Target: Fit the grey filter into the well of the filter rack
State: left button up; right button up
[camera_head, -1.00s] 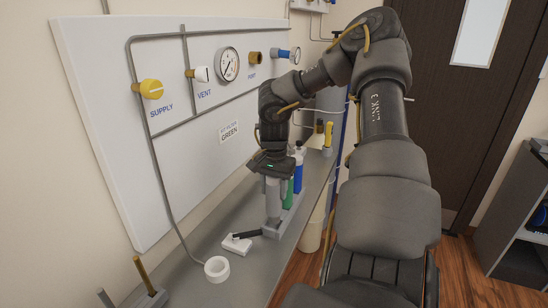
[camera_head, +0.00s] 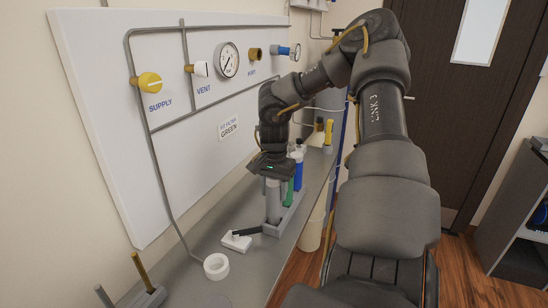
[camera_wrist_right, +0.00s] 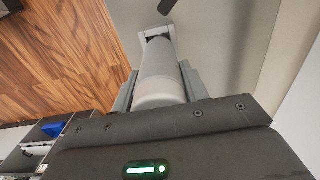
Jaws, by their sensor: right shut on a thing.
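The grey filter (camera_head: 273,202) stands upright under my right gripper (camera_head: 272,172), which is shut on its upper part. The filter's lower end meets the near end of the grey filter rack (camera_head: 290,214). How deep it sits in the well cannot be told. In the right wrist view the filter (camera_wrist_right: 160,75) lies between the fingers, and the rack's pale end (camera_wrist_right: 154,31) surrounds its far end. A green filter (camera_head: 288,192) and a blue filter (camera_head: 298,175) stand farther along the rack. My left gripper is not in view.
A white tape roll (camera_head: 216,266) and a small stand with pegs (camera_head: 150,298) are nearer on the grey bench. The gauge panel (camera_head: 100,120) rises along the left.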

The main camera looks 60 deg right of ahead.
jog(key=shift+f+b, duration=0.8)
jog(key=shift+f, duration=0.4)
jog(key=o, duration=1.3)
notch_tip(320, 180, up, 11)
jog(key=shift+f+b, duration=0.1)
jog(key=shift+b, duration=0.6)
